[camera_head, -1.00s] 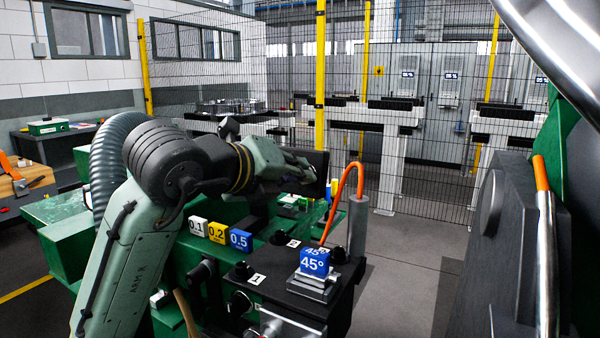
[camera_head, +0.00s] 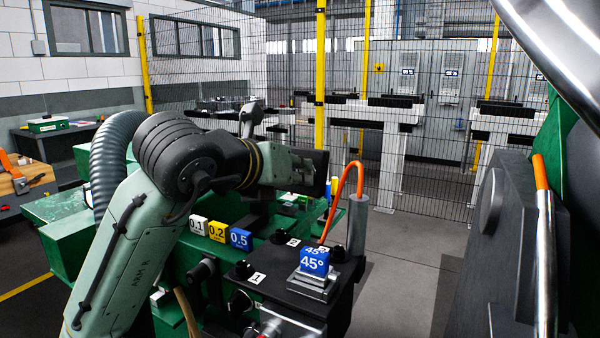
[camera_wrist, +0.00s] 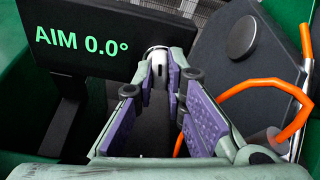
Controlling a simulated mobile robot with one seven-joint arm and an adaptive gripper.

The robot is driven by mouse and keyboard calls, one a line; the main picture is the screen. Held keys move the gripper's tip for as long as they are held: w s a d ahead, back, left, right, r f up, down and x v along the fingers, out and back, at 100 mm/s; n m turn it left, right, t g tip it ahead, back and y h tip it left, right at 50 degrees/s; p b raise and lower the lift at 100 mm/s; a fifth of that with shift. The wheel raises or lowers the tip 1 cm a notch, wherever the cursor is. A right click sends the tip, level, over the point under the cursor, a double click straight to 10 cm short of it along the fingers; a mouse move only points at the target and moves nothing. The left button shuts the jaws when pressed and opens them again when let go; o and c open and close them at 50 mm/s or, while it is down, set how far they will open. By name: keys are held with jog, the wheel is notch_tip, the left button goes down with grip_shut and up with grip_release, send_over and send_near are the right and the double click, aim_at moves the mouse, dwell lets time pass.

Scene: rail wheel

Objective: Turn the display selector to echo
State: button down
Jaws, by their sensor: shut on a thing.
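The display (camera_wrist: 82,42) is a black panel at the upper left of the wrist view and reads "AIM 0.0°" in green. No "echo" label is readable. In the head view the dark panel (camera_head: 321,172) shows beyond my wrist; the fingertips and the knob are not clear there.
An orange cable (camera_head: 350,185) loops up at the right of the bench. A blue 45° block (camera_head: 314,261) and blocks marked 0.1 (camera_head: 197,225), 0.2 (camera_head: 217,231) and 0.5 (camera_head: 241,238) stand near my arm. A dark round plate (camera_wrist: 240,45) lies right of the knob.

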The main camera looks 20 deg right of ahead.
jog(key=m, duration=0.4)
jog(key=shift+y, duration=0.3)
jog(key=m+t, duration=0.1)
jog(key=m, duration=0.1)
jog(key=shift+r+m+y+p, duration=0.1)
jog(key=shift+m+y+p, duration=0.2)
jog(key=shift+m, duration=0.1)
jog(key=shift+r+m+p, duration=0.25)
jog(key=shift+m+p, duration=0.15)
jog(key=shift+p, duration=0.45)
jog(key=shift+s+d+f+p, duration=0.1)
jog(key=shift+f+p, duration=0.2)
jog(key=shift+p, duration=0.05)
jog(key=shift+r+m, duration=0.15)
jog(key=shift+m, duration=0.15)
